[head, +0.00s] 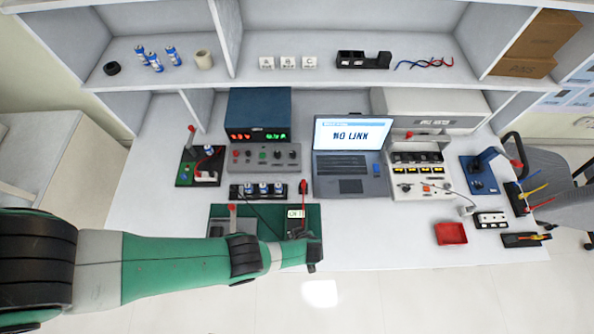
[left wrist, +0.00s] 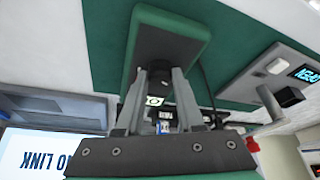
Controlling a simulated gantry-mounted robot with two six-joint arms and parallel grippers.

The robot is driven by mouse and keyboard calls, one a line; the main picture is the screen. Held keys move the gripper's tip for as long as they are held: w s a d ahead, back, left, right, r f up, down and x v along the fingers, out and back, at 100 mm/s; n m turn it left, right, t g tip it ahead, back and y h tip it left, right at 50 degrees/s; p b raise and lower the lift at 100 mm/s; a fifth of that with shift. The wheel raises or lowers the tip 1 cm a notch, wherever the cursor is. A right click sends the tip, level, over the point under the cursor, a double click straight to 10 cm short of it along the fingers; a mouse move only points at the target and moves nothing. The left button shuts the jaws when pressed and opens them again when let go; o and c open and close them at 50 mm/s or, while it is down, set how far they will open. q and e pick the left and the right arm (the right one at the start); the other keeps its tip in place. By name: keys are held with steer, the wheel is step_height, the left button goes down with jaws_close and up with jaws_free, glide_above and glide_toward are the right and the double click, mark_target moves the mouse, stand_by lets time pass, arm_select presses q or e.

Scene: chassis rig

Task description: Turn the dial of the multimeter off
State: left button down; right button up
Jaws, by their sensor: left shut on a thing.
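The multimeter shows in the left wrist view as a dark grey slab with a green rim (left wrist: 165,45), close to my fingertips. My left gripper (head: 306,242) is over the front right of the green board (head: 275,218). In the left wrist view my left gripper (left wrist: 160,76) has its fingers close together at the slab's near end, shut on a small part that looks like the dial. The fingers hide most of that part, and I cannot read its setting. A small white label (head: 295,213) shows just behind the gripper. My right gripper is not in view.
A laptop (head: 350,186) reading NO LINK stands right of the board. A battery holder (head: 263,190) and power supply (head: 258,115) stand behind it. A red tray (head: 451,233) lies to the right, with clear table between it and the board.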

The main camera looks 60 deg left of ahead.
arm_select(q)
steer(key=c, duration=0.5)
jaws_free()
steer(key=p+v, duration=1)
steer(key=v, duration=0.1)
steer(key=shift+d+r, duration=0.2)
steer(key=shift+r, duration=0.1)
